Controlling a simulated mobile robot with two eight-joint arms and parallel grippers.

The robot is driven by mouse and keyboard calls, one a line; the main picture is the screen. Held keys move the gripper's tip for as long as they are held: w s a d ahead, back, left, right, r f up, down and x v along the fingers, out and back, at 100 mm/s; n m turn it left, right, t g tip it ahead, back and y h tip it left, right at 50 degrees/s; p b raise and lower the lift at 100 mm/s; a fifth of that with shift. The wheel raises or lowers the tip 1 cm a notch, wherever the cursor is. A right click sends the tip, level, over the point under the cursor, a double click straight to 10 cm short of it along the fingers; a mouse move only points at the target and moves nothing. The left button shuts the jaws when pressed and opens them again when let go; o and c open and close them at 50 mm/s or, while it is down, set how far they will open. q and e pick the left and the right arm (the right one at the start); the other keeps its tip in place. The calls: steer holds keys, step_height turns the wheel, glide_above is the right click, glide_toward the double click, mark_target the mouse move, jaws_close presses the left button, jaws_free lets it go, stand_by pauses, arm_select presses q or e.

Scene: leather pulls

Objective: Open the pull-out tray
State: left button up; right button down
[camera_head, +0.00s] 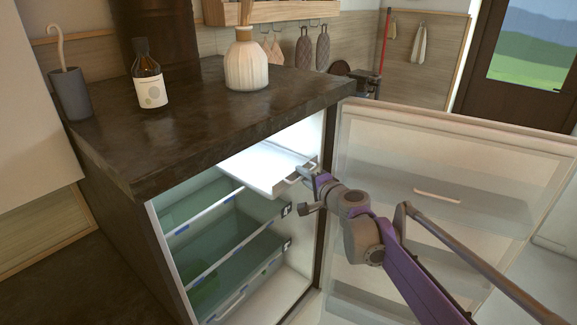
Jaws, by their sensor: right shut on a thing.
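The white pull-out tray (262,172) sits at the top inside the lit fridge under the counter. Its front seems to stand out past the fridge opening, so it looks partly drawn out. A small handle (292,180) is on its front edge. My right gripper (306,173) is at this front edge and shut on the handle; the fingertips are small and partly hidden by the wrist. My left gripper does not show.
The fridge door (440,185) stands wide open at the right, close beside my right arm. Greenish drawers (215,235) lie below the tray. On the dark counter (200,125) stand a white vase (246,65), a brown bottle (149,82) and a grey cup (70,95).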

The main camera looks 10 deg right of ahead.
steer(key=shift+s+d+f, duration=0.25)
steer(key=shift+s+d, duration=0.2)
steer(key=shift+s, duration=0.2)
steer(key=c, duration=1.1)
jaws_free()
steer(key=shift+c, duration=0.2)
steer(key=shift+o, duration=1.1)
steer(key=shift+w, duration=0.15)
steer(key=shift+r, duration=0.1)
steer(key=v, duration=1.1)
steer(key=shift+w, duration=0.1)
